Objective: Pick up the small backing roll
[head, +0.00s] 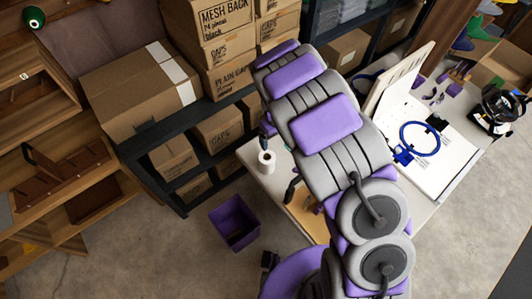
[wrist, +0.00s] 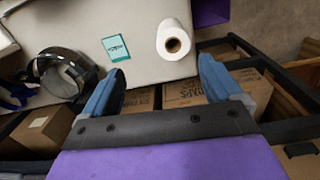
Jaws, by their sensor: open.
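The small backing roll is a white roll with a brown core. It stands near the left corner of the light table in the head view (head: 266,160). In the wrist view the roll (wrist: 173,42) is at the upper middle, on the table top (wrist: 140,20) near its edge. My gripper (wrist: 162,72) is open with blue fingers apart and nothing between them. In the wrist view the roll appears beyond the fingertips, nearer the right finger. In the head view my arm covers much of the table, and only a little of the gripper shows beside the arm near the roll.
A teal card (wrist: 115,48) and a shiny round metal thing (wrist: 60,73) lie left of the roll. A purple bin (head: 234,222) stands on the floor below the table corner. A dark shelf with cardboard boxes (head: 140,90) is close to the table's left side.

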